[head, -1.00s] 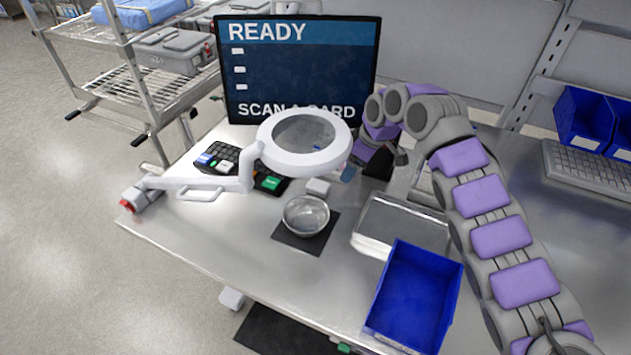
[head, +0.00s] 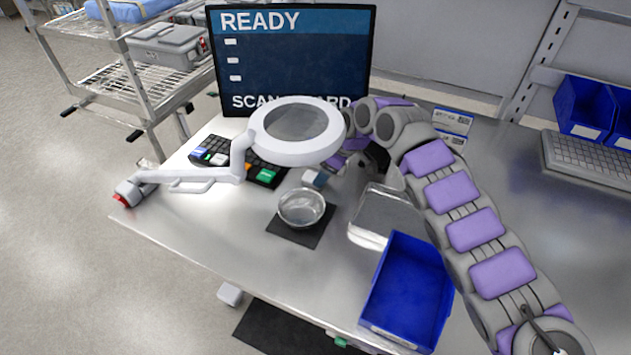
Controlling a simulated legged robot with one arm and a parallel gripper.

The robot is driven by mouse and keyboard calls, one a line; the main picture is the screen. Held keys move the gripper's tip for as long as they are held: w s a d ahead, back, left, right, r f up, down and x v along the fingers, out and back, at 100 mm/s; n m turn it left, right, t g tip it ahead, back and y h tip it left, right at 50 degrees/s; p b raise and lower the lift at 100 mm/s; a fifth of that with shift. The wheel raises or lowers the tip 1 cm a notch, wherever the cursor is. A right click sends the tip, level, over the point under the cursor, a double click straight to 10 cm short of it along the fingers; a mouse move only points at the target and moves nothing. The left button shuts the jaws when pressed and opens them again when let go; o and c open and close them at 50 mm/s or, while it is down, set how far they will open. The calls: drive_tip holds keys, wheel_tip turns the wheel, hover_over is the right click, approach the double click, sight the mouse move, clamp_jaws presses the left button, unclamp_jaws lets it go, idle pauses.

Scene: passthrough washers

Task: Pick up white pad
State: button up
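My gripper (head: 342,163) is low over the table, just right of the white ring magnifier (head: 298,130), which partly covers it. Its fingers are too hidden and small to tell whether they are open or shut. A small pale and blue item (head: 313,178) sits just left of the gripper, behind the metal bowl (head: 302,207). I cannot tell whether it is the white pad alone or the pad with something blue against it. No other white pad shows clearly.
The bowl stands on a dark mat (head: 291,234). A metal tray (head: 388,213) and a blue bin (head: 408,293) lie to its right. A keypad (head: 213,152) is left, a monitor (head: 290,60) behind. The right table is mostly clear, with a keyboard (head: 588,165).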

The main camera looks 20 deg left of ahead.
drive_tip(key=a+f, duration=0.2)
drive_tip(key=f, duration=0.1)
drive_tip(key=shift+a+f, duration=0.1)
drive_tip(key=shift+a, duration=0.3)
drive_tip(key=shift+d, duration=0.45)
drive_tip(key=c, duration=0.5)
drive_tip(key=shift+a, duration=0.25)
drive_tip(key=c, duration=0.6)
